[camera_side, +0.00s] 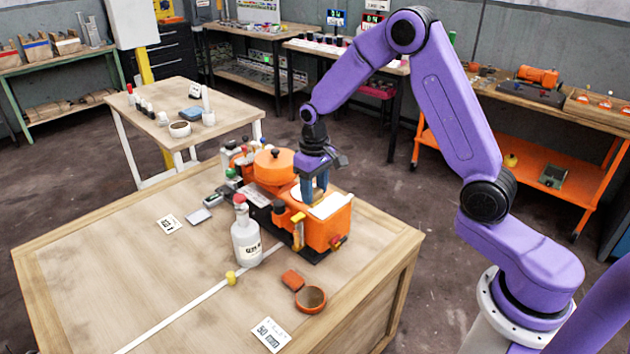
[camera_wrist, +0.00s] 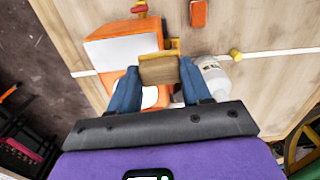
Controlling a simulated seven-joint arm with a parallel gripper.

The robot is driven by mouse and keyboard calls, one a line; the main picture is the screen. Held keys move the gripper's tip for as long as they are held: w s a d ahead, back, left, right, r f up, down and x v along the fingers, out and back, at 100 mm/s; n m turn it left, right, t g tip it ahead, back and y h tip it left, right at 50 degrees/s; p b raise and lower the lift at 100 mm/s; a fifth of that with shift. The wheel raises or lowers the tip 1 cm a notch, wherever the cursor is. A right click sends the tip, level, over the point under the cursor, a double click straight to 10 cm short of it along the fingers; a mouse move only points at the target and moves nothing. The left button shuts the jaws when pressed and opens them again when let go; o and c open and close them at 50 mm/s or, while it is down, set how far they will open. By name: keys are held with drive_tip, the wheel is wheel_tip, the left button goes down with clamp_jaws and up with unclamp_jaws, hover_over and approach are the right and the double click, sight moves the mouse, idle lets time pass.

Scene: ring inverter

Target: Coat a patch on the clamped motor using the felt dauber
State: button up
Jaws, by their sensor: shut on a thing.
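The clamped motor (camera_side: 322,232) is an orange body with a white top panel, standing on the wooden bench. A yellow clamp piece (camera_side: 298,228) is at its front side. The motor also shows in the wrist view (camera_wrist: 98,58). My gripper (camera_side: 318,192) points down over the motor's top. In the wrist view its blue fingers (camera_wrist: 159,84) are shut on a tan block, which looks like the felt dauber (camera_wrist: 158,69). A pale round area (camera_wrist: 150,97) shows below the fingers. In the side view the fingers hide the dauber, and I cannot tell whether it touches the motor.
A white bottle with a red cap (camera_side: 246,236) stands close to the motor's left. The bench's left part (camera_side: 110,270) is mostly clear.

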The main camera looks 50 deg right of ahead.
sight(314, 204)
wheel_tip(314, 204, down, 4)
drive_tip(key=shift+f, duration=0.1)
drive_tip(key=shift+d+f, duration=0.2)
drive_tip(key=shift+d, duration=0.1)
drive_tip(key=shift+c, duration=0.4)
drive_tip(key=shift+d+f, duration=0.1)
drive_tip(key=shift+d, duration=5.65)
drive_tip(key=shift+a, duration=6.15)
drive_tip(key=shift+w+d, duration=0.1)
drive_tip(key=shift+w, duration=0.25)
drive_tip(key=shift+d, duration=6)
drive_tip(key=shift+a, duration=6.1)
drive_tip(key=shift+d+r, duration=0.1)
drive_tip(key=shift+r, duration=4)
